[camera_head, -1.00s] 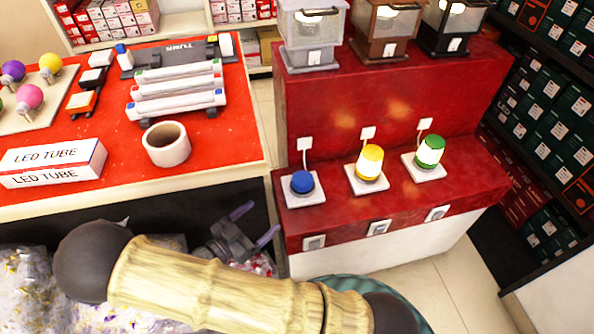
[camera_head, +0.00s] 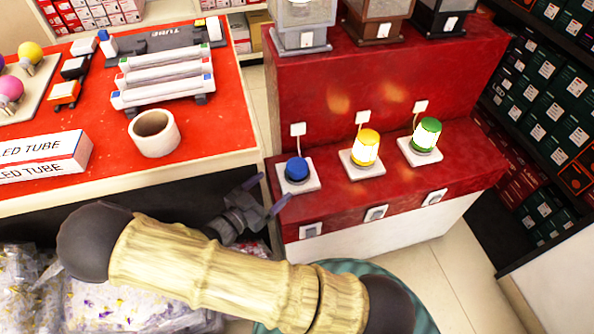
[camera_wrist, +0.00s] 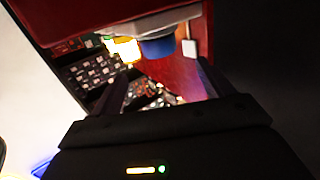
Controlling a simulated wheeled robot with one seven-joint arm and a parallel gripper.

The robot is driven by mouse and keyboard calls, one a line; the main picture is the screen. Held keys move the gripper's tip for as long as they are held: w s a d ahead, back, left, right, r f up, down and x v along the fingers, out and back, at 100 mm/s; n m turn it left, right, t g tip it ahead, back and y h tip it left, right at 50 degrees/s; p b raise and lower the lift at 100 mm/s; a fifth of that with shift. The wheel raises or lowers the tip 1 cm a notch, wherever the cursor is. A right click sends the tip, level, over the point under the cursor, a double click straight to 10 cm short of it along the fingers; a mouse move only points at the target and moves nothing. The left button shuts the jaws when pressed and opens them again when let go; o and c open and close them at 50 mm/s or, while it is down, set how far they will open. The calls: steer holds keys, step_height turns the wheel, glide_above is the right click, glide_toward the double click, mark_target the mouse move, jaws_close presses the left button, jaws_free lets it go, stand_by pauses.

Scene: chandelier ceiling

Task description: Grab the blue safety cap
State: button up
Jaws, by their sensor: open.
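The blue cap (camera_head: 297,168) sits on a white square base on the red display step, at the left of a row of three. In the wrist view the blue cap (camera_wrist: 158,48) appears upside down, ahead of my gripper and between the lines of its fingers. My gripper (camera_head: 267,194) is open and empty, just left of and in front of the cap's base, with a gap to the cap. Its two purple-grey fingers also show in the wrist view (camera_wrist: 163,84). My arm hides part of the area below.
A red-topped table (camera_head: 215,134) with a white roll (camera_head: 154,133) is on the left.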

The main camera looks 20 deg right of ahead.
mark_target(298, 167)
steer(key=b+x, duration=0.1)
steer(key=x, duration=0.4)
steer(key=shift+w+d, duration=0.25)
steer(key=shift+d, duration=0.1)
steer(key=shift+w+d+f+b, duration=0.2)
steer(key=shift+w+d+b, duration=0.05)
steer(key=shift+d+b, duration=0.2)
steer(key=b+x, duration=0.1)
steer(key=x, duration=0.3)
steer(key=shift+w+d+f, duration=0.1)
steer(key=shift+f, duration=0.05)
steer(key=shift+a, duration=0.2)
steer(key=shift+d, duration=0.1)
steer(key=shift+d, duration=0.15)
steer(key=c, duration=1.1)
